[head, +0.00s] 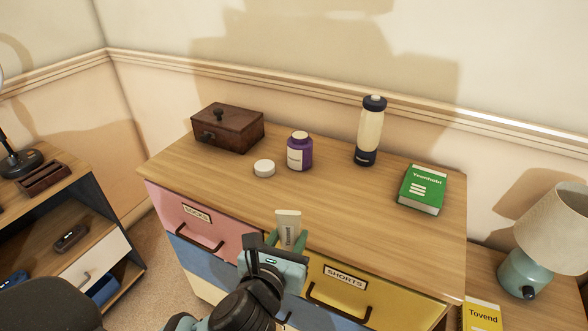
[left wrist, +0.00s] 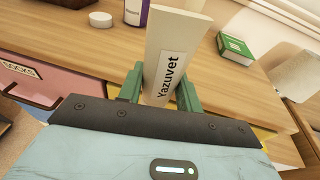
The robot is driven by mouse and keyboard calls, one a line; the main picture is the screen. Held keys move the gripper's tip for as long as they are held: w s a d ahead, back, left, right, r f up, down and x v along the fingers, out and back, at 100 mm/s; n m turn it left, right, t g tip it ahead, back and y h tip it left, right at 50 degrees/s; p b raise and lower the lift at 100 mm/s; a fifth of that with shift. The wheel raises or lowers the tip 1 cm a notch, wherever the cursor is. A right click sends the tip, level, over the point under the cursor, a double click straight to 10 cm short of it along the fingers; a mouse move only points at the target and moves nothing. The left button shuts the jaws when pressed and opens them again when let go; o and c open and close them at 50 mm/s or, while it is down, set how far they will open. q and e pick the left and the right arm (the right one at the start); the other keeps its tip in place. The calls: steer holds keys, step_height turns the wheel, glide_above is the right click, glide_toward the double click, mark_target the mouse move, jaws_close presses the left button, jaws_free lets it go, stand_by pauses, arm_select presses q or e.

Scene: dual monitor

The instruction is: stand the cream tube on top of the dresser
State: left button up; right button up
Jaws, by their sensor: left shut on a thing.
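The cream tube (head: 289,229) is pale with a label; in the left wrist view the tube (left wrist: 172,50) reads "Yazuvet". My left gripper (head: 287,240) is shut on it, with green fingers on both sides of the tube in the left wrist view (left wrist: 160,85). The tube points up, near the front edge of the dresser top (head: 330,205). I cannot tell whether its base touches the wood; the gripper hides its lower end. My right gripper is not in view.
On the dresser stand a wooden box (head: 228,128), a white round lid (head: 264,168), a purple jar (head: 300,152), a bottle (head: 370,132) and a green book (head: 421,189). The middle front of the top is clear. A lamp (head: 545,240) stands at right.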

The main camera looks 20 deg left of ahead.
arm_select(q)
steer(key=w+d+r+p, duration=0.3)
steer(key=d+p, duration=0.1)
steer(key=d, duration=0.6)
steer(key=shift+y, duration=0.4)
steer(key=w+a, duration=0.3)
steer(key=w, duration=0.1)
steer(key=w+a+f, duration=0.1)
steer(key=w+a, duration=0.2)
steer(key=w, duration=0.1)
steer(key=w+a+p, duration=0.1)
steer(key=w+a, duration=0.3)
steer(key=shift+a+f, duration=0.1)
steer(key=shift+f, duration=0.3)
steer(key=shift+s+f+b, duration=0.1)
steer(key=shift+f+b, duration=0.3)
steer(key=shift+f, duration=1.4)
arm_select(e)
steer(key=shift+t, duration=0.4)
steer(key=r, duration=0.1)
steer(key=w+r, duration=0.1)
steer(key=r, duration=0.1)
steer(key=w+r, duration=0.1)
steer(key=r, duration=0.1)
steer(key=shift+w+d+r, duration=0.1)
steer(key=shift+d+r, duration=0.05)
